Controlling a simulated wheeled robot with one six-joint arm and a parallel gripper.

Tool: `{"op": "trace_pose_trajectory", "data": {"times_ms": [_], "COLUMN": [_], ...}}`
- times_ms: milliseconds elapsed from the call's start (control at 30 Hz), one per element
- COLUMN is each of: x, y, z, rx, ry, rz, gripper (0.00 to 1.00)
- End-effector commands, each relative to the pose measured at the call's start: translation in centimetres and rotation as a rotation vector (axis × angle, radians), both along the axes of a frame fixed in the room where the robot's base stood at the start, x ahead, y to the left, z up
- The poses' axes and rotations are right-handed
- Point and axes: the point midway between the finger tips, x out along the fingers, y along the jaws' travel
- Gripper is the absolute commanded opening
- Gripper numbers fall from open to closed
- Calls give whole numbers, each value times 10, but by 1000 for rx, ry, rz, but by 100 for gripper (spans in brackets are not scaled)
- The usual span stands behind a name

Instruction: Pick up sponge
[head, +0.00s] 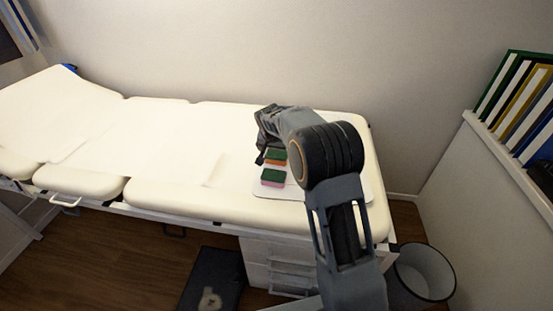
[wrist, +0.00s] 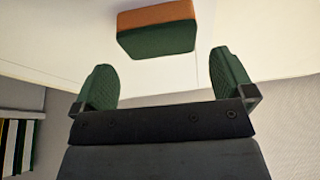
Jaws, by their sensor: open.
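A green and orange sponge (head: 275,157) lies on the bed near my gripper in the head view. In the wrist view the sponge (wrist: 157,27) is ahead of my gripper, in line with the gap between the fingers and apart from them. A second sponge, green and pink (head: 272,177), lies just in front of it in the head view. My gripper (wrist: 163,62) is open and empty, its two green-padded fingers spread wide. In the head view my gripper (head: 261,154) is partly hidden by my own arm.
The cream examination bed (head: 160,120) stands against the wall, with a thin white sheet or board (head: 290,191) under the sponges. Binders (head: 520,100) stand on a ledge at right. A bin (head: 424,272) and drawers (head: 270,260) are below. The bed's left part is clear.

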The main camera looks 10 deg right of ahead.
Motion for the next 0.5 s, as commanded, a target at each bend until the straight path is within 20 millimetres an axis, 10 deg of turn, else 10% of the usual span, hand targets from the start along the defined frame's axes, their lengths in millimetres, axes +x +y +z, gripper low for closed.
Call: {"op": "trace_pose_trajectory", "data": {"times_ms": [500], "x": [16], "y": [-10], "z": [-47], "rx": [0], "ry": [1], "rz": [0], "gripper": [100]}}
